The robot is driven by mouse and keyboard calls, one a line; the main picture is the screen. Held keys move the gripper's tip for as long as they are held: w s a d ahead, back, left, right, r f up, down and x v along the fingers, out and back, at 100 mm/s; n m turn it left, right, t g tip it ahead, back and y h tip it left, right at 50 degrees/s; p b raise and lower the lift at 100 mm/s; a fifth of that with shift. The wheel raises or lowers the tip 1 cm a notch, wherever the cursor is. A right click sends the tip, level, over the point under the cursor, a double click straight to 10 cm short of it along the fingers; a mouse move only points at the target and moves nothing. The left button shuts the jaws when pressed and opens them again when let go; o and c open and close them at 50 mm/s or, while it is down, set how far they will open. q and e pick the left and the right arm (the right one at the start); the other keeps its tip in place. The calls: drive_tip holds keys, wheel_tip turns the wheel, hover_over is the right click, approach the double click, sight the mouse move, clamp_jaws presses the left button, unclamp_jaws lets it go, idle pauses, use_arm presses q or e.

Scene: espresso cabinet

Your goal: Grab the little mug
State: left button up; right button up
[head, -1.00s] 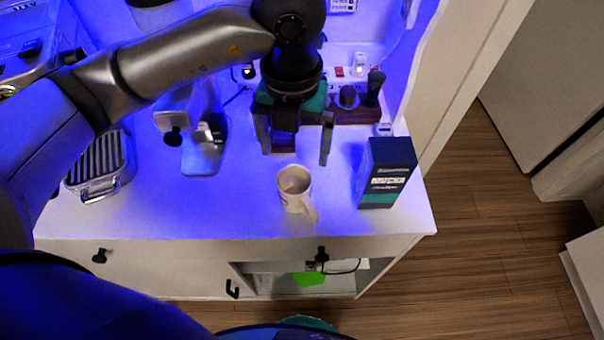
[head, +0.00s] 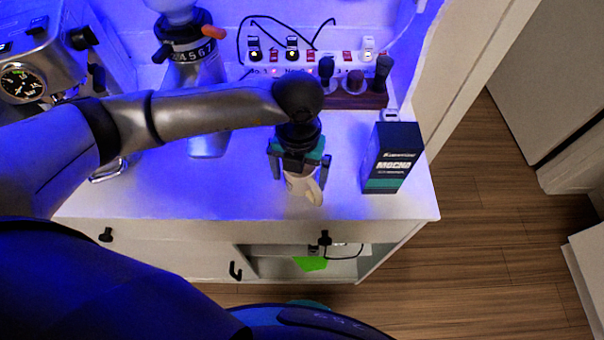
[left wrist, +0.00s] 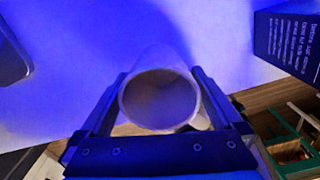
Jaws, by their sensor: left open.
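The little mug (head: 303,188) is cream-coloured and stands on the white cabinet top, partly hidden under my left gripper in the head view. My left gripper (head: 299,178) is open and points down over the mug, with a finger on each side of it. In the left wrist view the mug's round rim (left wrist: 160,100) sits between the two open fingers (left wrist: 160,105), and its handle shows at the lower right near the right finger. I cannot tell whether either finger touches it. My right gripper is not in view.
A dark mocha box (head: 390,158) stands right of the mug. A wooden stand with tampers (head: 358,98) and a power strip (head: 300,72) are behind. A grinder (head: 195,70) and espresso machine (head: 40,65) stand left. The cabinet's front edge is close to the mug.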

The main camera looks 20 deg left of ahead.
use_arm(q)
drive_tip(key=shift+f, duration=0.25)
drive_tip(key=shift+r, duration=0.1)
drive_tip(key=c, duration=1.4)
